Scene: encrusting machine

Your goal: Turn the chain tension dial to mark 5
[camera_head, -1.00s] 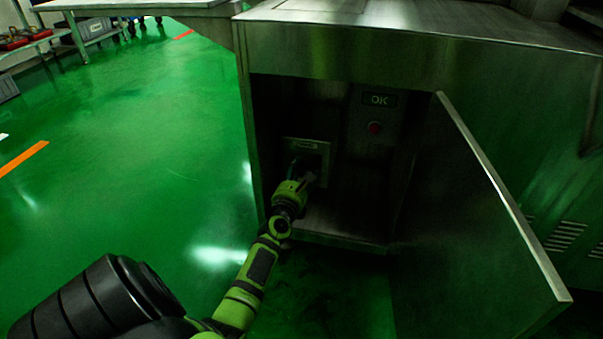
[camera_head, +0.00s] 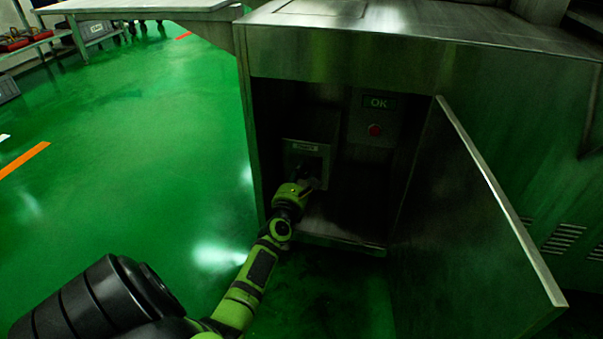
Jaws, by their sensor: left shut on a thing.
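The chain tension dial's panel (camera_head: 306,148) is a small metal plate with a label at its top, at the left inside the open cabinet. My left gripper (camera_head: 310,182) reaches into the cabinet and is shut at the lower part of this panel, on the dial. The gripper and the shadow hide the dial itself, and I cannot read its marks. My right gripper is not in view.
The cabinet door (camera_head: 480,220) stands open to the right. Inside, right of the panel, a box carries an OK display (camera_head: 379,102) above a red button (camera_head: 375,130). A steel table (camera_head: 140,5) stands at the back left.

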